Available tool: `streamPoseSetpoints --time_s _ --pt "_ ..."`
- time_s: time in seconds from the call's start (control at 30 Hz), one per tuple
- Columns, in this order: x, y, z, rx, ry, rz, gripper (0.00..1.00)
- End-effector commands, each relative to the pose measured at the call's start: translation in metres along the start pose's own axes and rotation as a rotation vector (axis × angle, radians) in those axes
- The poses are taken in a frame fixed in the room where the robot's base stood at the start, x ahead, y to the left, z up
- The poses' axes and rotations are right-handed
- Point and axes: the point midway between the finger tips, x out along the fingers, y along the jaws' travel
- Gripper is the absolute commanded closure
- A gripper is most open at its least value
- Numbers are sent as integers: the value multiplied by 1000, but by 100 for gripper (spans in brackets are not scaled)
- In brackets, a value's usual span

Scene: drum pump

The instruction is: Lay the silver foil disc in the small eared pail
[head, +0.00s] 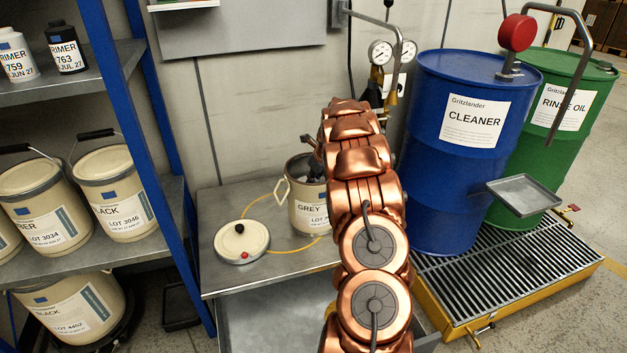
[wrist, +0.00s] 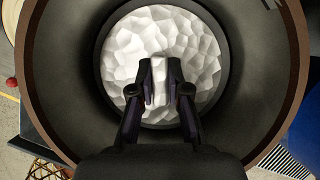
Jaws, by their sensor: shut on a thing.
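The small eared pail (head: 298,209), cream with a GREY label and a side ear, stands open on the metal bench, its right part hidden by my arm. In the wrist view I look straight into the pail (wrist: 60,75). The silver foil disc (wrist: 125,50), round and crinkled, shows inside its rim. My gripper (wrist: 159,88) is over the disc's middle, its fingers shut on a raised pale part of the foil disc. I cannot tell whether the disc touches the pail's bottom. In the head view my gripper is mostly hidden at the pail's mouth.
A cream lid (head: 242,242) with a black knob lies on the bench left of the pail. A blue drum (head: 456,180) and a green drum (head: 560,150) stand at the right on a grated yellow platform (head: 500,285). A blue-framed shelf (head: 110,70) with tins stands at the left.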

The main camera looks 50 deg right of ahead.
Motion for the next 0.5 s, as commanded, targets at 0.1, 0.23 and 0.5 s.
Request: streamPoseSetpoints --time_s 0.1,0.23,0.5 --pt "0 0 0 0 0 1 100" --pt "2 0 0 -1 0 0 76" --pt "2 0 0 0 -1 -1 59"
